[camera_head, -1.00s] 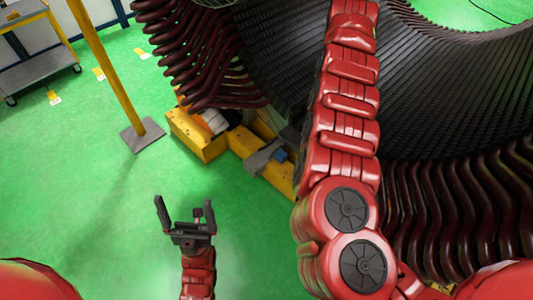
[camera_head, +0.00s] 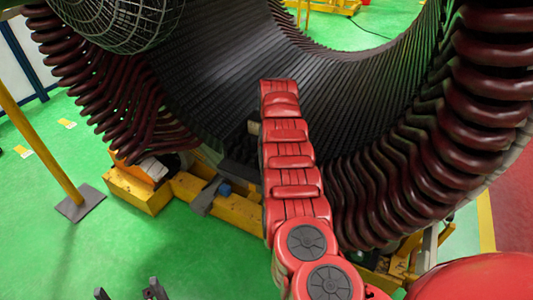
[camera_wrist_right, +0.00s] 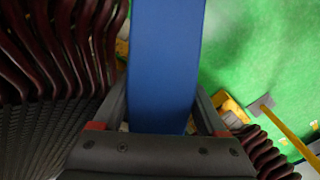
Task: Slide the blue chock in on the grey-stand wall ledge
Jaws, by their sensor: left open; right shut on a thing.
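The blue chock (camera_wrist_right: 165,60) fills the middle of the right wrist view as a long flat bar running to the top edge. My right gripper (camera_wrist_right: 163,112) is shut on it, one dark finger on each side. In the head view my right arm reaches over the dark slotted bore of the stator (camera_head: 215,85); its gripper and the chock are hidden there. I cannot make out the wall ledge clearly. A grey plate stand with a yellow pole (camera_head: 82,203) is on the floor at left. My left gripper (camera_head: 128,292) is open and empty at the bottom edge, partly cut off.
Dark red winding coils (camera_head: 125,110) ring the stator. Yellow support beams (camera_head: 137,190) lie below it, with a small blue block (camera_head: 224,189) near a grey part. A wire-mesh round thing (camera_head: 120,20) is at top left.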

